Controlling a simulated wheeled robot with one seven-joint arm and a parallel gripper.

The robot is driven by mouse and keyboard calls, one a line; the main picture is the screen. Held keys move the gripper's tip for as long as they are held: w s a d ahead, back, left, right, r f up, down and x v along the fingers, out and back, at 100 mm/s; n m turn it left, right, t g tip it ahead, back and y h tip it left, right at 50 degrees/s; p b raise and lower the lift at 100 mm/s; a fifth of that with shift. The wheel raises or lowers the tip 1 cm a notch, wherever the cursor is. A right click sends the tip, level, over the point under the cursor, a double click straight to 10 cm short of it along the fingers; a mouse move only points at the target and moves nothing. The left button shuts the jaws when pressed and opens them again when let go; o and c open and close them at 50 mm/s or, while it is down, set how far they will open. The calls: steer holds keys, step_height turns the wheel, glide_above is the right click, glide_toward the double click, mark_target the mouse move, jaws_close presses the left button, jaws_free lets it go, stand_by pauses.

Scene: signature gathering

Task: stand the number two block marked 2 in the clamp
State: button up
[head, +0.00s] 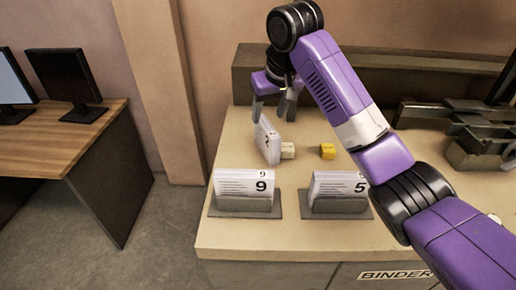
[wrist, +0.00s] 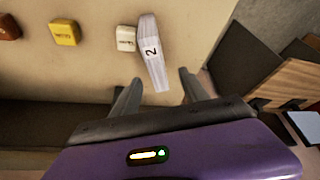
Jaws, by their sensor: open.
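The number two block (head: 267,141) is a thin white block, standing at a slant on the counter beside a small white cube. In the wrist view the block (wrist: 152,52) shows a black 2, and its near end reaches toward the gap between my fingers. My gripper (head: 273,112) is open and empty, with its fingers just above and behind the block in the head view; in the wrist view the fingers (wrist: 160,86) are spread to either side of the block's near end.
The white cube (head: 287,150) and a yellow cube (head: 327,151) sit right of the block. A brown-red cube (wrist: 9,27) shows in the wrist view. White blocks marked 9 (head: 243,184) and 5 (head: 338,185) stand in grey holders in front. A desk with monitors (head: 65,80) is left.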

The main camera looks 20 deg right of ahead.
mark_target(268, 127)
steer(key=shift+s+d+f, duration=0.1)
steer(key=shift+f, duration=0.1)
steer(key=shift+x, duration=0.85)
steer(key=shift+d+p+x, duration=0.15)
steer(key=shift+p+x, duration=0.35)
steer(key=shift+x, duration=0.9)
steer(key=shift+d+p+x, duration=0.15)
steer(key=shift+p+x, duration=0.3)
steer(key=shift+x, duration=1)
steer(key=shift+s, duration=0.1)
steer(key=shift+f, duration=0.3)
jaws_close()
